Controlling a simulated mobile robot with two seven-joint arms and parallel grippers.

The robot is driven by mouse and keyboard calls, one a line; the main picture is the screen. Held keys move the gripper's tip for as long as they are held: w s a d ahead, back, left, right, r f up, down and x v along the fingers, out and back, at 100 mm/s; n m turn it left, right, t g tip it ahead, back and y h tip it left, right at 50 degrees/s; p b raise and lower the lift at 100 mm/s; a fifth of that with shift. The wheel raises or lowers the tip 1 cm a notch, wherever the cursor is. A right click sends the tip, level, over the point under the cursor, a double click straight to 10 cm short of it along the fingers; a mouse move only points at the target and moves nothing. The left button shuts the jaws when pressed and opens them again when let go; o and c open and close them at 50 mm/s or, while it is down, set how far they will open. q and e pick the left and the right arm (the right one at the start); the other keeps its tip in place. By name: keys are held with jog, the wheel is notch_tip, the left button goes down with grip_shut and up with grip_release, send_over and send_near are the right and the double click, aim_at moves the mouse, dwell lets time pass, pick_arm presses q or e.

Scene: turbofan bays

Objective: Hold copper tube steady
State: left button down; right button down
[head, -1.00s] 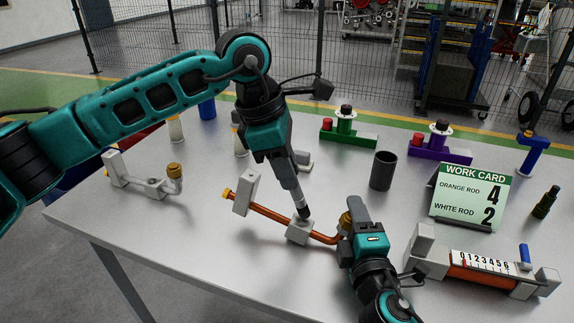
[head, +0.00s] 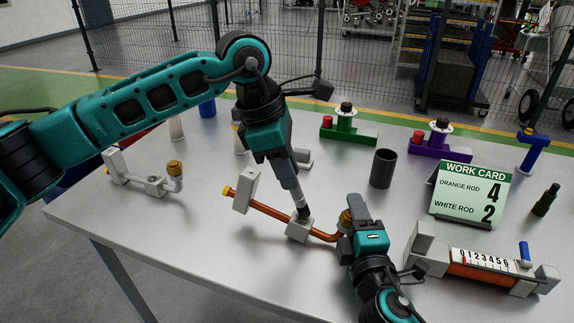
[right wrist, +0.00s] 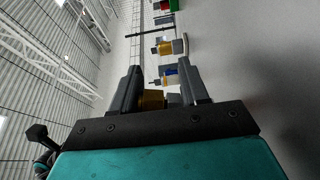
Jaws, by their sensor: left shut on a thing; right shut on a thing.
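The copper tube (head: 266,211) runs across a grey fixture near the middle of the table, its right end bending up. My left gripper (head: 303,214) points down and is shut on the tube just above the low grey block (head: 298,231). My right gripper (head: 346,226) is shut on the brass nut (head: 345,216) at the tube's right end. In the right wrist view the brass nut (right wrist: 152,99) sits between the two dark fingers. My left fingertips hide a short part of the tube.
A similar grey fixture with a brass nut (head: 174,168) stands at the left. A dark cup (head: 383,169), the work card (head: 470,195) and a gauge fixture with a scale (head: 482,265) stand to the right. Green (head: 349,133) and purple (head: 440,146) stands are at the back.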

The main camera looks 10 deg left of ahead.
pick_arm(q)
jog(key=shift+f, duration=0.35)
jog(key=shift+w, duration=0.1)
jog(key=shift+w+d, duration=0.1)
jog(key=shift+w, duration=0.2)
jog(key=shift+s, duration=0.1)
dwell(0.3)
jog(key=shift+s+a, duration=0.2)
jog(key=shift+s, duration=0.5)
jog(key=shift+w+d+r, duration=0.1)
jog(key=shift+w+d, duration=0.2)
jog(key=shift+d, duration=0.2)
jog(key=shift+a, duration=0.1)
